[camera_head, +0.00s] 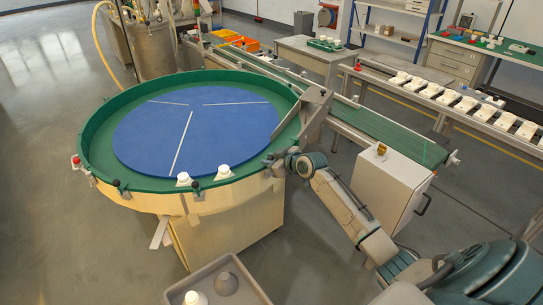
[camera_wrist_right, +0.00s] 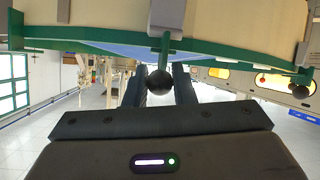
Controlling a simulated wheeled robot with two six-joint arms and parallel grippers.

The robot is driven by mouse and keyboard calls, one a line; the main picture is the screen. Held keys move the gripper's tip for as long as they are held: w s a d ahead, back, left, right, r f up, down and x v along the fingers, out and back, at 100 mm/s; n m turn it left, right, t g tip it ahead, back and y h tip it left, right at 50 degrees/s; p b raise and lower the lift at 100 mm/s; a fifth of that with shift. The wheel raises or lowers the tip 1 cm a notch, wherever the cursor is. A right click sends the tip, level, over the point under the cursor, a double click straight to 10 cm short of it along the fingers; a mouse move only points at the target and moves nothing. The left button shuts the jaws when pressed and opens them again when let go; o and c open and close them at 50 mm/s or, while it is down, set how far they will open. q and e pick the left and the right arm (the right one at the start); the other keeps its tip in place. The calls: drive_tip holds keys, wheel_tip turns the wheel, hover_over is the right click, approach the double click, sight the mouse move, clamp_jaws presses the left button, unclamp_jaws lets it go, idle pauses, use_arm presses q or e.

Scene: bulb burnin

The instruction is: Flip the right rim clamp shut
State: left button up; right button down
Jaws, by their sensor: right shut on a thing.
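The round turntable has a green rim (camera_head: 95,115) and a blue disc (camera_head: 150,130) with white dividing lines. My right gripper (camera_head: 271,163) is at the rim's near right edge. In the right wrist view my right gripper (camera_wrist_right: 159,72) has its two fingers on either side of a black ball knob (camera_wrist_right: 160,83) on a green lever (camera_wrist_right: 165,50), and is shut on it. This appears to be the right rim clamp; in the head view the gripper mostly hides it. My left gripper is not in view.
Two white bulbs (camera_head: 183,179) (camera_head: 224,171) stand at the near rim. Other black-knobbed clamps (camera_head: 116,183) (camera_head: 196,187) and a red knob (camera_head: 76,160) are along it. A grey bin (camera_head: 245,280) stands in front. A green conveyor (camera_head: 375,122) and white cabinet (camera_head: 385,190) are right.

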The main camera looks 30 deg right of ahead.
drive_tip(key=c, duration=1.3)
unclamp_jaws()
drive_tip(key=shift+b+v, duration=0.8)
drive_tip(key=shift+v, duration=4.55)
